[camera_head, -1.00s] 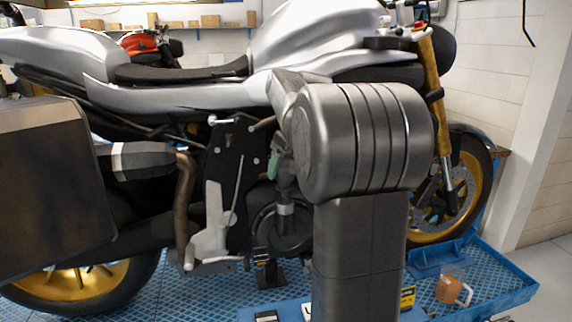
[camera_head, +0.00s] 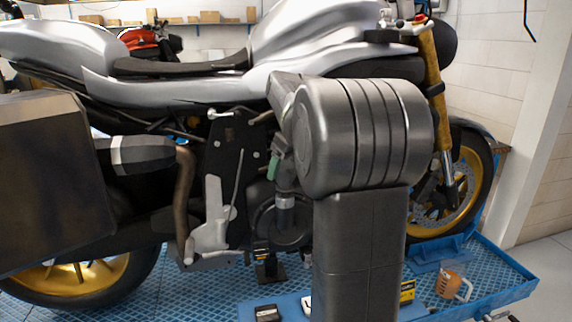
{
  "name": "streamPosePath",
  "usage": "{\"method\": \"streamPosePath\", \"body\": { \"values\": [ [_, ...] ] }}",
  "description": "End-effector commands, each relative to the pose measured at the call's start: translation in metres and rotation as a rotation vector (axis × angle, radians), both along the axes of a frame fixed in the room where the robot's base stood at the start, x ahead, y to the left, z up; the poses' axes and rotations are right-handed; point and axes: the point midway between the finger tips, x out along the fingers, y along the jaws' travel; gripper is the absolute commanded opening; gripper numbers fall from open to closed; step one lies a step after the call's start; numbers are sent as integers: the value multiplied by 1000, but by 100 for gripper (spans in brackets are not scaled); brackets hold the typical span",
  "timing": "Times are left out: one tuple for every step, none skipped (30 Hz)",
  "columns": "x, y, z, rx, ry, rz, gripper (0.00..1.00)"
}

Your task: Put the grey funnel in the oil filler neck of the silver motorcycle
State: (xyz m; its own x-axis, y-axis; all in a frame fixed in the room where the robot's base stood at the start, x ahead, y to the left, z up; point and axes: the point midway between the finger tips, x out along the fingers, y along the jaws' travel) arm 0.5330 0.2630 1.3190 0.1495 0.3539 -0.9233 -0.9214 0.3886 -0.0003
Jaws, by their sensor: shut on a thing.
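The silver motorcycle (camera_head: 170,90) stands side-on across the view, its front wheel at the right. My own arm covers the right middle part of its engine side. My gripper cannot be made out; the arm and the dark engine parts leave no fingers to see. The grey funnel cannot be made out either. The oil filler neck cannot be picked out. A small green part (camera_head: 272,168) and a short grey cylinder (camera_head: 285,203) show just left of my arm, by the engine; I cannot tell what they belong to.
The motorcycle stands on a blue lift platform (camera_head: 190,285). A red motorcycle (camera_head: 145,41) and a shelf of boxes (camera_head: 205,21) are behind. Open floor shows at far right.

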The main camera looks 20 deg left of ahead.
Motion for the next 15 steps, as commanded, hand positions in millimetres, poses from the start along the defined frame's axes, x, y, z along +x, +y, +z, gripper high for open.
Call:
{"method": "streamPosePath", "body": {
  "values": [
    [0, 0, 0, 0, 0, 0, 50],
    [0, 0, 0, 0, 0, 0, 50],
    [0, 0, 0, 0, 0, 0, 50],
    [0, 0, 0, 0, 0, 0, 50],
    [0, 0, 0, 0, 0, 0, 50],
    [0, 0, 0, 0, 0, 0, 50],
    [0, 0, 0, 0, 0, 0, 50],
    [0, 0, 0, 0, 0, 0, 50],
    [0, 0, 0, 0, 0, 0, 50],
    [0, 0, 0, 0, 0, 0, 50],
    [0, 0, 0, 0, 0, 0, 50],
    [0, 0, -1, 0, 0, 0, 50],
    [0, 0, -1, 0, 0, 0, 50],
    [0, 0, -2, 0, 0, 0, 50],
    [0, 0, -3, 0, 0, 0, 50]
  ]
}}
